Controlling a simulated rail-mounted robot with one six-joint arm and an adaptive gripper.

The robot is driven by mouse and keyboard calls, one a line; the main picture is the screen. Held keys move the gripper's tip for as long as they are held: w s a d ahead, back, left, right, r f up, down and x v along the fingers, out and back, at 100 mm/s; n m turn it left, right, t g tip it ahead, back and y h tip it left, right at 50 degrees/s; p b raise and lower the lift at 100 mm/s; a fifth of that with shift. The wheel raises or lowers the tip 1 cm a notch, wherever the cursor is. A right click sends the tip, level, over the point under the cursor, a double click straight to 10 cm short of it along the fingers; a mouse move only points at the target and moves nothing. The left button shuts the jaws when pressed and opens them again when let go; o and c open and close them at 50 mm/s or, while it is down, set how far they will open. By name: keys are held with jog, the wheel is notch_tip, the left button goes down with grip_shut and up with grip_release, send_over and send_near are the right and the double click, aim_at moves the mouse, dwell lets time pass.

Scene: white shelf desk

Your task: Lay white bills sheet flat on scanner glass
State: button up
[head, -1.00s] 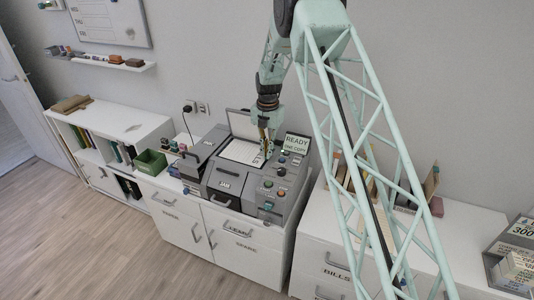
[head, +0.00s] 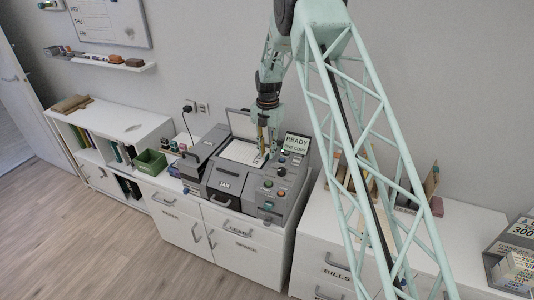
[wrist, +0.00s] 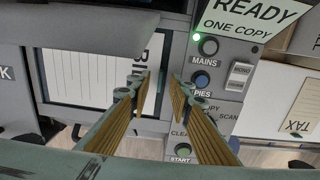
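The white bills sheet (head: 243,151) lies flat on the scanner glass, under the raised lid (head: 241,123). In the wrist view the lined sheet (wrist: 85,75) fills most of the dark-framed glass, and part of its printed heading shows near its right edge. My gripper (head: 267,153) is over the right side of the scanner, beside the sheet. In the wrist view the two ribbed fingers of my gripper (wrist: 160,92) stand apart with nothing between them, near the right edge of the glass. The fingers hide part of the sheet's heading end and the frame.
A control panel with round buttons (wrist: 201,80) and a READY display (head: 296,143) sits right of the glass. A grey unit (head: 203,152) stands left of the scanner, with a green bin (head: 151,162) farther left. A low BILLS cabinet (head: 335,258) stands at right.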

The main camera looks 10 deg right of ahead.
notch_tip(320, 180, up, 11)
jog(key=shift+r, duration=0.2)
dwell(0.5)
dwell(0.7)
jog(key=s+r+m+b, duration=0.1)
jog(key=s+r+m, duration=0.4)
jog(key=r, duration=0.4)
jog(key=s+r+m+b, duration=0.1)
jog(key=s+r+m, duration=0.1)
jog(key=s+r, duration=0.6)
jog(key=s+r+m+t+b, duration=0.1)
jog(key=s+r+m, duration=0.35)
jog(key=s, duration=0.45)
jog(key=s+r+m+t, duration=0.1)
jog(key=s+r+m, duration=0.2)
jog(key=s+r, duration=0.45)
jog(key=s+f+m+t+b, duration=0.1)
jog(key=s+f+m+b, duration=0.2)
jog(key=s+m, duration=1.1)
jog(key=shift+s+f+t, duration=0.3)
jog(key=shift+s+t, duration=0.1)
jog(key=shift+s, duration=11.35)
